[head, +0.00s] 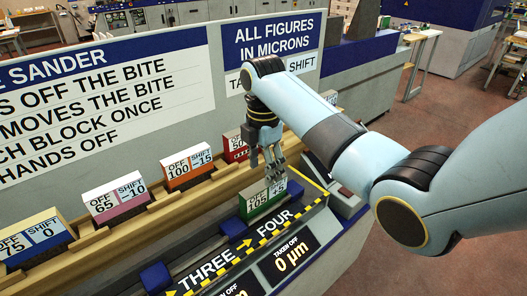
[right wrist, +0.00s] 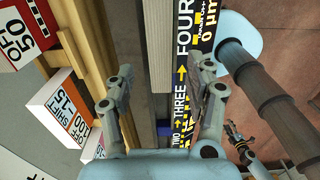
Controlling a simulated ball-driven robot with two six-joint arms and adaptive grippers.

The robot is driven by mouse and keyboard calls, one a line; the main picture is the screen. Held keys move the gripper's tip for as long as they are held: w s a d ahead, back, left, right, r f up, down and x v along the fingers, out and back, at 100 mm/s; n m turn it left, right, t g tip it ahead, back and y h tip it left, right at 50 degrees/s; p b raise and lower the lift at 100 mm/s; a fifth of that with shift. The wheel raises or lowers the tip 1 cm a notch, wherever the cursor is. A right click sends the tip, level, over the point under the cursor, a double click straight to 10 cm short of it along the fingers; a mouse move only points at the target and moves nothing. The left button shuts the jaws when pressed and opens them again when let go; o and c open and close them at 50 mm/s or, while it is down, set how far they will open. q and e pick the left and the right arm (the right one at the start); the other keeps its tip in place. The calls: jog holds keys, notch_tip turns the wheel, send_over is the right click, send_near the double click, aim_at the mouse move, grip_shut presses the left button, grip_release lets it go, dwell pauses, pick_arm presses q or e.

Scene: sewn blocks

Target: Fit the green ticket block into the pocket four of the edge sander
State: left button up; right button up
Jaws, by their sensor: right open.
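In the right wrist view the fingers (right wrist: 163,80) are spread on either side of a grey bar, and no green face shows. A small gripper, seemingly my left one (right wrist: 234,130), shows at lower right, its jaws unclear.
A wooden rack behind the sander holds the orange (head: 189,170), pink (head: 116,198), blue-yellow (head: 35,240) and red (head: 235,145) blocks. A sign wall (head: 100,100) rises behind it. Display panels (head: 289,257) face the front. Pocket three, left of the green block, looks empty.

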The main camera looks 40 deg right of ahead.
notch_tip(320, 180, up, 5)
jog(key=shift+r, duration=0.2)
dwell(0.5)
